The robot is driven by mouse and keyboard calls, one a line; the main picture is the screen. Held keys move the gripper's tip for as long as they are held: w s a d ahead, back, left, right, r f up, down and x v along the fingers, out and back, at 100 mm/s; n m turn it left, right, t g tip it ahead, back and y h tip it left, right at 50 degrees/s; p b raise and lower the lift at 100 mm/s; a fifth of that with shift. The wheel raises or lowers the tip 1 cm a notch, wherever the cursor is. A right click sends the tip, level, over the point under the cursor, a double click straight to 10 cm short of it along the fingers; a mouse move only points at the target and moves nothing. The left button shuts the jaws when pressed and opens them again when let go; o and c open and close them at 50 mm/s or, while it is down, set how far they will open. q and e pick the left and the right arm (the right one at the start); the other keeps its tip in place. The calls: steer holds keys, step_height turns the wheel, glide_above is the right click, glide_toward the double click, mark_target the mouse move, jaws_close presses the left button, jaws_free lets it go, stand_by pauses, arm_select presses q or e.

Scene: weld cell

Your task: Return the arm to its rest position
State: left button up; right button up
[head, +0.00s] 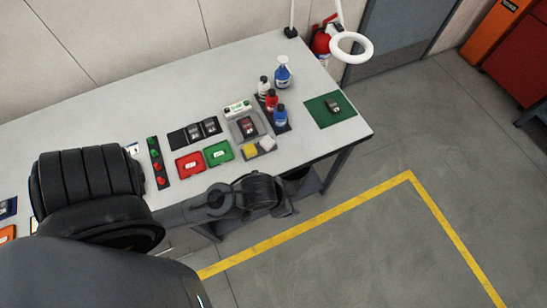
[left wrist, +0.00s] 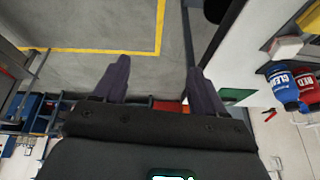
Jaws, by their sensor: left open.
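My left gripper (left wrist: 158,64) shows in the left wrist view with its two dark fingers spread apart and nothing between them. Beyond the fingers are the grey floor and a yellow line. In the head view, dark links of my arm lie in front of the workbench's (head: 85,110) front edge; the fingers cannot be made out clearly there. My right gripper is in neither view.
The bench holds a red tray (head: 189,163), a green tray (head: 218,153), several bottles including a blue spray bottle (head: 282,73), and a green mat (head: 320,113) bearing a small dark part. A fire extinguisher (head: 321,40) stands behind. The yellow-lined floor (head: 360,245) is clear.

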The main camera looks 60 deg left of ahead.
arm_select(q)
steer(key=s, duration=0.1)
steer(key=s+a, duration=0.1)
steer(key=s+g, duration=0.1)
steer(key=shift+s+a+f, duration=0.25)
steer(key=shift+a+f, duration=0.1)
steer(key=shift+a, duration=0.05)
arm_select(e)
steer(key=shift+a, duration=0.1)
arm_select(q)
steer(key=shift+r, duration=0.1)
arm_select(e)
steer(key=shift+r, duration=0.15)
arm_select(q)
step_height(320, 180, up, 20)
steer(key=p, duration=2)
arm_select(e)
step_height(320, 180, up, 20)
arm_select(q)
step_height(320, 180, down, 43)
steer(key=b, duration=4.2)
steer(key=shift+b, duration=0.3)
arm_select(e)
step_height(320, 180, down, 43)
arm_select(q)
steer(key=shift+r, duration=0.15)
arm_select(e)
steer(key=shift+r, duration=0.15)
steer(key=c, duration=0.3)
